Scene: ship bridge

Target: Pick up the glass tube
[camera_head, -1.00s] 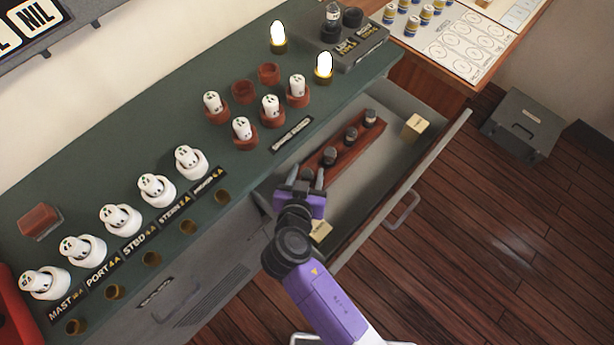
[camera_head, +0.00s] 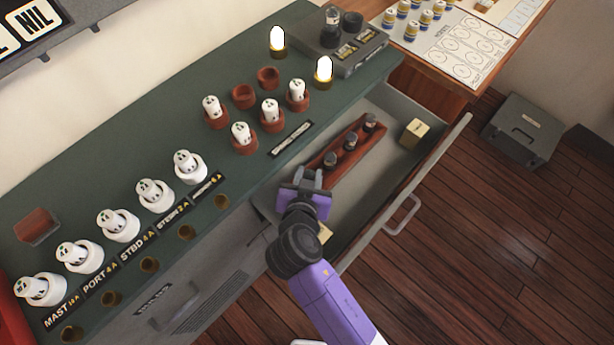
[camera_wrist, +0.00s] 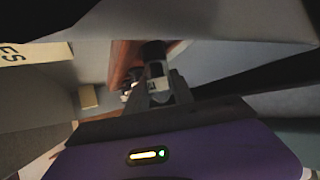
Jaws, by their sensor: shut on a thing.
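My gripper (camera_head: 311,179) is over the near-left end of the wooden rack (camera_head: 362,150) in the open drawer. In the wrist view its fingers (camera_wrist: 160,88) are closed on a glass tube (camera_wrist: 157,70) with a dark end and a pale body. In the head view that tube is hidden by my gripper. I cannot tell whether it is clear of the rack. Several dark-capped tubes, one of them the nearest tube (camera_head: 330,160), stand in a row in the rack.
The drawer has a grey front edge (camera_head: 440,153) and a handle. A cream box (camera_head: 415,132) lies at its far end; another is partly hidden beneath my arm. A grey case (camera_head: 522,130) stands on the floor.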

